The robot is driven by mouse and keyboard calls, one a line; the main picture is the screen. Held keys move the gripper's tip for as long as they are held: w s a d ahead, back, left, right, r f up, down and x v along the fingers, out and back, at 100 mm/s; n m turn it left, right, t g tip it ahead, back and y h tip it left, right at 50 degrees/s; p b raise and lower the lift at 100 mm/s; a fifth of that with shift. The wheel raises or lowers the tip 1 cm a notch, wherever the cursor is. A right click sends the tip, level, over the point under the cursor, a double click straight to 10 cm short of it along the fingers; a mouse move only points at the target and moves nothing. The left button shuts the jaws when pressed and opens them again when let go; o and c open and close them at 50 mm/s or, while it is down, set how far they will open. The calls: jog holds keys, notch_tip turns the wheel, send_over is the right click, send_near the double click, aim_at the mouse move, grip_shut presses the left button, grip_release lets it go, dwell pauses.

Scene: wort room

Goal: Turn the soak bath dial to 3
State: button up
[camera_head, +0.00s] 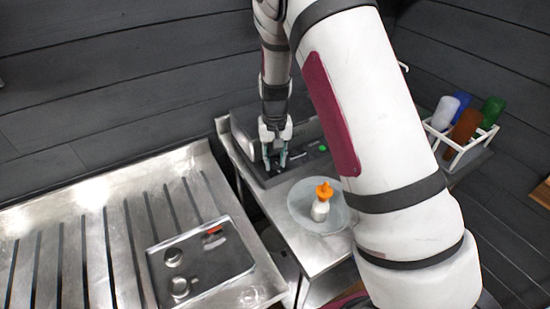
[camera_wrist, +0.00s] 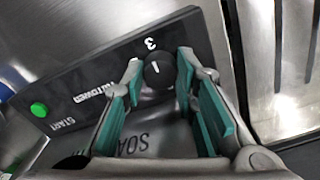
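The soak bath dial (camera_wrist: 158,73) is a round black knob with a short white mark, on a dark panel (camera_wrist: 100,75) in the wrist view. A white 3 (camera_wrist: 150,43) is printed beside the knob, and the mark slants roughly toward it; its exact setting is unclear. My gripper (camera_wrist: 161,72) has its teal-padded fingers on either side of the knob. The fingers are apart, with what look like narrow gaps; contact cannot be told. In the head view my gripper (camera_head: 274,160) points down at the dark unit (camera_head: 248,153), and the dial is hidden there.
A green button (camera_wrist: 39,110) sits on the same panel. A grey plate (camera_head: 338,222) holds a white bottle with an orange top (camera_head: 323,192) nearby. A steel drainboard (camera_head: 95,215) lies to the left; a white rack (camera_head: 447,140) of coloured bottles stands at right.

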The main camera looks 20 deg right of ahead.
aim_at(275, 161)
jog(key=o, duration=0.4)
notch_tip(275, 161, up, 12)
dwell(0.5)
